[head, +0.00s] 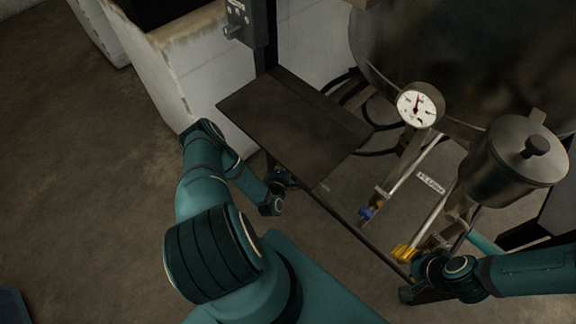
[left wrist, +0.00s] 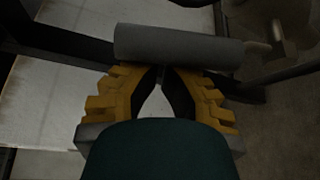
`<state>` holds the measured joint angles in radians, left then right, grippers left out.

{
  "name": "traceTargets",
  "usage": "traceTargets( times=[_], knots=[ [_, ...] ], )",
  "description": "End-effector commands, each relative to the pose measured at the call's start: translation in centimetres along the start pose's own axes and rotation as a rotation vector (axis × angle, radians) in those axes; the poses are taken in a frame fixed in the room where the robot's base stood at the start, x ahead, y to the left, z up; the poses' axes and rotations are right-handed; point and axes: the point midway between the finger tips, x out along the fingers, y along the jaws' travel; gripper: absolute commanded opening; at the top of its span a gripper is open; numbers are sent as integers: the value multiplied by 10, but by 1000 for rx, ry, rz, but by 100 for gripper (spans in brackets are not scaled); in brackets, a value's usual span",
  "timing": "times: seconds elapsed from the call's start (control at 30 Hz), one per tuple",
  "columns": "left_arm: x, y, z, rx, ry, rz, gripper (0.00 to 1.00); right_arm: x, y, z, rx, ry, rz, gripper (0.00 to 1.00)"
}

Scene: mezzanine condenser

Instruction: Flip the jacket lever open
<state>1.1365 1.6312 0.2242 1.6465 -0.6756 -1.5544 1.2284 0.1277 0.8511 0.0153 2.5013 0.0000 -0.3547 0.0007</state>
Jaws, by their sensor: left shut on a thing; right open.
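A blue valve handle (head: 366,212) sits at the lower end of a pipe, beside a brass fitting. I cannot tell whether it is the jacket lever. My left gripper (left wrist: 161,76) is shut at a grey cylindrical bar (left wrist: 180,47), which lies across its yellow fingertips in the left wrist view. In the head view the left hand is by the dark shelf's front edge, and its fingertips are not clear. My right gripper (head: 404,253) is open, its yellow fingers near the lower pipes under the metal pot. Whether it touches a pipe is unclear.
A dark flat shelf (head: 295,122) stands in front of a large dark vessel (head: 460,55). A round white gauge (head: 419,105) and a lidded metal pot (head: 513,160) are at the right. A pale block (head: 200,75) stands behind. Open floor (head: 75,180) lies left.

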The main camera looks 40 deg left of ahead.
Motion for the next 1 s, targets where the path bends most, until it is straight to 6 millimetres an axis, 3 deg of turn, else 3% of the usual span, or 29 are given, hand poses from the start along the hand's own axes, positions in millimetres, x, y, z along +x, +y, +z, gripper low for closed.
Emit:
traceTargets(
  times=[0.43,1.0],
  knots=[
    [-13,5,23,41,-4,24,0,-2,-1,0,-1,-1,0,55],
    [-16,5,29,38,-7,23,0,-2,-1,0,0,-1,0,55]
  ],
)
